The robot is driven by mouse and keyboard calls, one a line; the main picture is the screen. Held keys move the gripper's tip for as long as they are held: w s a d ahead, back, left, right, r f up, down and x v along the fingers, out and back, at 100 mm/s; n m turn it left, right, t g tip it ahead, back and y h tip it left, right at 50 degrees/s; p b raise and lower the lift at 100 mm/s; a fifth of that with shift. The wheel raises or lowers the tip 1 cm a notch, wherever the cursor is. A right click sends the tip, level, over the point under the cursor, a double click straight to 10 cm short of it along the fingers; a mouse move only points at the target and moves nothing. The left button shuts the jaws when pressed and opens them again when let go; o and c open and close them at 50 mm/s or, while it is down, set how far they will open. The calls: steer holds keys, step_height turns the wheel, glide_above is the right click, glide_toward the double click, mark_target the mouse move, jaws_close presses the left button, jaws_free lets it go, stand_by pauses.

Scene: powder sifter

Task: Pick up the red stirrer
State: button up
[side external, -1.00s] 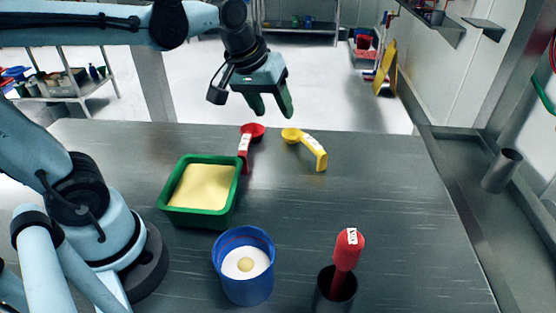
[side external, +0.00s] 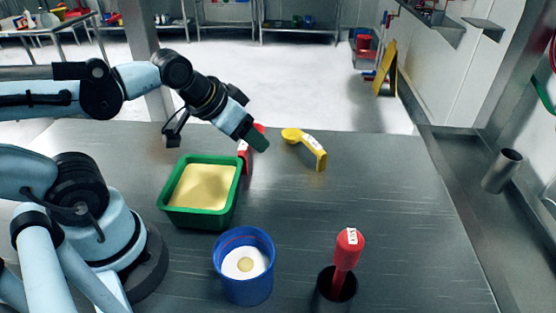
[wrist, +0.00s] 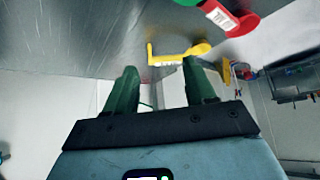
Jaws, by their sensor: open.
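A red stirrer (side external: 347,248) with a white label on its handle stands upright in a dark cup (side external: 322,288) at the front of the table. Its lower end is hidden inside the cup. My gripper (side external: 258,142) is far behind and to the left of it, above the back of the table, near a red scoop (side external: 244,158) that it partly covers. In the wrist view my gripper (wrist: 162,80) has its two green fingers apart with nothing held between them. I do not see the stirrer in the wrist view.
A green tub (side external: 225,205) of pale yellow powder and a blue container (side external: 246,288) with white contents stand left of the stirrer. A yellow scoop (side external: 315,152) lies at the back; it also shows in the wrist view (wrist: 175,58). The table's right side is clear.

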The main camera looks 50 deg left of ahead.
stand_by(0.4)
steer(key=shift+o, duration=0.5)
